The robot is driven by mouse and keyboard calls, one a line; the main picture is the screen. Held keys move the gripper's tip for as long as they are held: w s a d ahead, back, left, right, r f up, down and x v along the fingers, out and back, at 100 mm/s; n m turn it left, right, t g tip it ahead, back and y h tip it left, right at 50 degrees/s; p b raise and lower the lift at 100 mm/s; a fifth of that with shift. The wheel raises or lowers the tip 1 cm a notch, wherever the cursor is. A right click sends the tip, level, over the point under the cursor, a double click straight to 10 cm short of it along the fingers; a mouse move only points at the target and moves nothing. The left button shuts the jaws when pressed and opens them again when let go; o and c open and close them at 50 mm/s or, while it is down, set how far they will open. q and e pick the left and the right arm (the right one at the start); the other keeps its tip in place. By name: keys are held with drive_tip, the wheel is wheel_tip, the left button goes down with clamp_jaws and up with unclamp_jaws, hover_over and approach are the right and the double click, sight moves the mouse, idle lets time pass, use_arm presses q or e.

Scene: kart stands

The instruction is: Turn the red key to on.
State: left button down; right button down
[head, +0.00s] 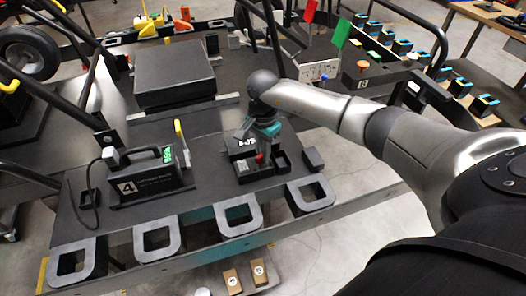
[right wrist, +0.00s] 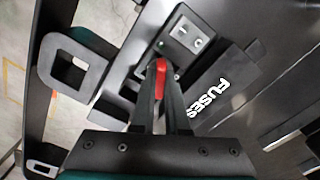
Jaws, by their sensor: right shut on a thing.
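The red key (right wrist: 160,68) stands between the fingertips of my right gripper (right wrist: 161,80) in the right wrist view. The gripper is shut on it. In the head view a bit of the red key (head: 260,158) shows below my right gripper (head: 258,150), which reaches down from the right over the kart stand. The key's base and any on or off marking are hidden by the fingers, so I cannot tell its setting. My left gripper is not in view.
A dark box marked FUSES (right wrist: 230,88) lies beside the fingers, with a small grey switch plate (right wrist: 187,34) near them. In the head view a black unit marked 4 (head: 150,180) stands left. Grey square loops (head: 158,240) line the front edge.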

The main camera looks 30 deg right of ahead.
idle(0.3)
drive_tip(key=m+p, duration=0.1)
drive_tip(key=m, duration=0.3)
drive_tip(key=shift+r, duration=0.1)
drive_tip(key=shift+m, duration=1.1)
drive_tip(key=c, duration=0.8)
unclamp_jaws()
drive_tip(key=shift+c, duration=0.2)
